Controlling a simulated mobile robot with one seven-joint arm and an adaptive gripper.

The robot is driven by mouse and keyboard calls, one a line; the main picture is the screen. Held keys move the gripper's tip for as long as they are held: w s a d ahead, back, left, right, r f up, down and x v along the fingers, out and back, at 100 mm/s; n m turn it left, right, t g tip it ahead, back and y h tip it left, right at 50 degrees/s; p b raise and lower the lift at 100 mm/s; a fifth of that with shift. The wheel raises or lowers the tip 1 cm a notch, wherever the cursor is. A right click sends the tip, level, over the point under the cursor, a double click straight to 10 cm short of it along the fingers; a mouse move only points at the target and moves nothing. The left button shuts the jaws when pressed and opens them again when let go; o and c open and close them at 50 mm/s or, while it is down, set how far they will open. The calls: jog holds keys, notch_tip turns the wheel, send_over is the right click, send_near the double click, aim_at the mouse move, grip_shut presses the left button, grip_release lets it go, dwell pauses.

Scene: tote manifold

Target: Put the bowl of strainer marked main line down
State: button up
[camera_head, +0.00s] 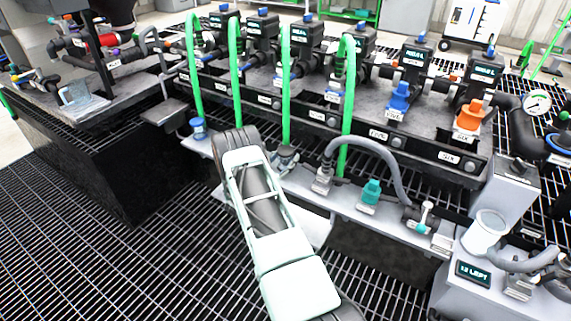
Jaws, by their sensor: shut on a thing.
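My arm reaches up from the bottom centre and bends at a dark joint in front of the grey shelf (402,232). My gripper is not visible; my own arm may be hiding it. I cannot make out a strainer bowl in it. No label that I can read says main line. Along the shelf are a blue capped fitting (198,129), a grey fitting (286,159), a grey hose coupling (322,181), a teal fitting (371,192) and a small valve (426,215). Their labels are too small to read.
A black manifold bench (300,112) with green hoses, a blue valve (400,97) and an orange valve (469,114) stands behind the shelf. A pale cup-shaped part (484,232) and a lit display (474,273) are at right. A dark cabinet (110,165) is at left. Grated floor is clear at lower left.

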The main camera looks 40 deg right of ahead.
jog(key=shift+f, duration=0.85)
jog(key=shift+f, duration=0.15)
jog(key=o, duration=1.3)
jog(key=shift+c, duration=0.2)
jog(key=shift+r, duration=0.2)
jog(key=p+v, duration=0.2)
jog(key=v, duration=1)
jog(key=shift+p, duration=0.35)
jog(key=shift+f, duration=0.15)
